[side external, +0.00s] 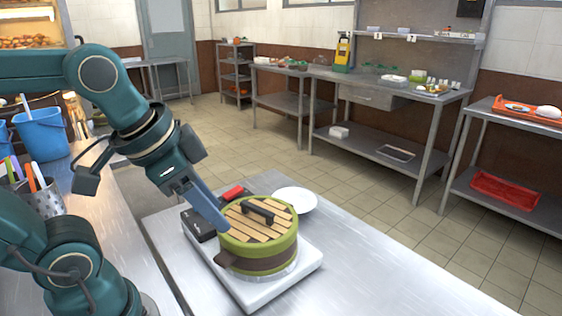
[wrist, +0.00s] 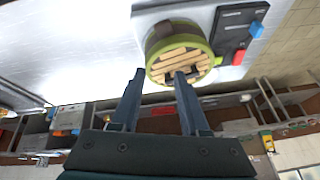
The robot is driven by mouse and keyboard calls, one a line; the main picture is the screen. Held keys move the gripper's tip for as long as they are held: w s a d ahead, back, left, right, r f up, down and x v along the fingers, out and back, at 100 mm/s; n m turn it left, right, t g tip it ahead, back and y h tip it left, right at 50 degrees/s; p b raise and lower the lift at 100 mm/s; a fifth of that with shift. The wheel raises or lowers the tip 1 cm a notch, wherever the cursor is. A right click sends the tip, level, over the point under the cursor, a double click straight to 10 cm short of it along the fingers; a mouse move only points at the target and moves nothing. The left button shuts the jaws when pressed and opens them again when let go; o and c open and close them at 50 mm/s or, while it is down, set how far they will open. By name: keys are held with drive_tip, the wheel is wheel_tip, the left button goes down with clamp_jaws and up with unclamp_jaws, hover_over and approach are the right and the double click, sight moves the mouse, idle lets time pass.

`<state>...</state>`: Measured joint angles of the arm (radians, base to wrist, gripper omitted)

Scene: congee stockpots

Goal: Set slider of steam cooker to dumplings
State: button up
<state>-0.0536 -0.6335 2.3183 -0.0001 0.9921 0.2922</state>
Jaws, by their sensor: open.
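The steam cooker has a white base (side external: 262,290) and a green pot (side external: 262,250) with a slatted wooden lid and black handle. Its dark control panel (side external: 199,228) lies left of the pot, partly behind my gripper. In the wrist view the panel (wrist: 226,42) carries white markings, a blue slider-like piece (wrist: 256,29) and a red piece (wrist: 239,57). The red piece (side external: 232,192) also shows in the side view. The markings are too small to read. My gripper (side external: 222,222) is open and empty, pointing down beside the pot's left edge. In the wrist view its fingers (wrist: 159,72) overlap the lid edge.
A white plate (side external: 295,200) lies behind the pot on the metal table (side external: 375,280). The table is clear to the right. A blue bucket (side external: 42,135) and a utensil holder (side external: 45,200) stand on the left counter near my arm.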

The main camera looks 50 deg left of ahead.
drive_tip(key=w+a+g, duration=0.1)
drive_tip(key=w+a, duration=0.1)
drive_tip(key=a, duration=0.1)
drive_tip(key=w+a+g, duration=0.1)
drive_tip(key=w+a, duration=0.1)
drive_tip(key=a, duration=0.2)
drive_tip(key=w+a+g+y, duration=0.1)
drive_tip(key=w+a, duration=0.1)
drive_tip(key=a, duration=0.1)
drive_tip(key=shift+w+a+f, duration=0.2)
drive_tip(key=shift+w+a, duration=0.05)
drive_tip(key=shift+w, duration=0.15)
drive_tip(key=a+f+n, duration=0.1)
drive_tip(key=a+f, duration=0.1)
drive_tip(key=a, duration=0.1)
drive_tip(key=a+f+g, duration=0.1)
drive_tip(key=a+f, duration=0.1)
drive_tip(key=a, duration=0.1)
drive_tip(key=s+a+f+n+g+h, duration=0.1)
drive_tip(key=a+f, duration=0.1)
drive_tip(key=a, duration=0.2)
drive_tip(key=shift+n, duration=0.3)
drive_tip(key=shift+s+a+f, duration=0.15)
drive_tip(key=shift+f, duration=2.5)
drive_tip(key=shift+c, duration=0.3)
